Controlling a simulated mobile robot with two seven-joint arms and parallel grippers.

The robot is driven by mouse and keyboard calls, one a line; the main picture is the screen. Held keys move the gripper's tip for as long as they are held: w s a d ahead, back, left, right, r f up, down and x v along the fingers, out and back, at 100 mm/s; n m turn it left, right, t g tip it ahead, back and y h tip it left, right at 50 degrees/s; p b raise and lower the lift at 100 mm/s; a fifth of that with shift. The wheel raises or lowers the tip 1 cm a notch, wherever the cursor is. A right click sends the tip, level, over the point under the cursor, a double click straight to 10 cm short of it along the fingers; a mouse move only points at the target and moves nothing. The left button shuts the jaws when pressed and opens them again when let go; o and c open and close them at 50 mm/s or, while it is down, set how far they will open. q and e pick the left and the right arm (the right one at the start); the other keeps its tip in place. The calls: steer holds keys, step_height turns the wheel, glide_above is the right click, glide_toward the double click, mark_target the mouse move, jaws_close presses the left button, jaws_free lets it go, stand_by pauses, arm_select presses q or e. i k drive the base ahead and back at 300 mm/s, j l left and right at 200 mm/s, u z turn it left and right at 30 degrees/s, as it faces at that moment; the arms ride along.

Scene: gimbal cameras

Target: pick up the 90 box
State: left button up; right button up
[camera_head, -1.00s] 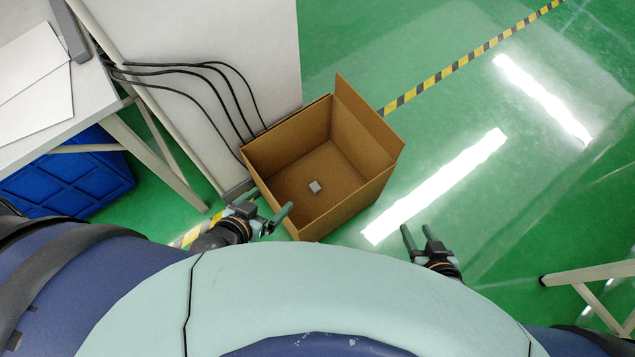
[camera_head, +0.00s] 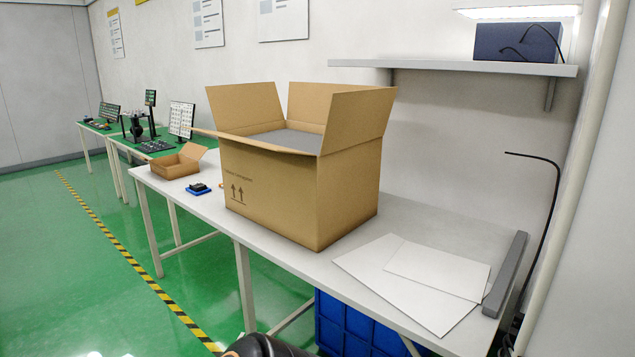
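No "90" marking can be read on any box, so I cannot tell which box is the 90 box. A large open cardboard box (camera_head: 270,187) stands upright on the white table, with its flaps up and out and a grey surface inside. A smaller open cardboard box (camera_head: 177,164) sits farther back at the table's left end. Neither gripper's fingers show. A dark part of my own arm with an orange ring shows at the bottom edge, clear of both boxes.
The white table (camera_head: 300,262) also holds white sheets (camera_head: 410,278) and a small blue-and-black item (camera_head: 198,188). A blue crate (camera_head: 350,325) is under it. A shelf (camera_head: 460,67) hangs above right. Green floor (camera_head: 90,285) is open at left.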

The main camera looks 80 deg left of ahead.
mark_target(197, 187)
steer(key=u, duration=3.35)
steer(key=i+j+u, duration=0.2)
steer(key=i, duration=0.25)
steer(key=i+u, duration=0.45)
steer(key=i, duration=1.5)
steer(key=i+j+z, duration=0.15)
steer(key=i, duration=0.5)
steer(key=i+j+z, duration=0.15)
steer(key=i+z, duration=0.3)
steer(key=i+j+z, duration=0.3)
steer(key=i+z, duration=0.15)
steer(key=i+j+z, duration=0.25)
steer(key=z, duration=0.2)
steer(key=i+j+z, duration=0.2)
steer(key=j+z, duration=0.15)
steer(key=z, duration=0.15)
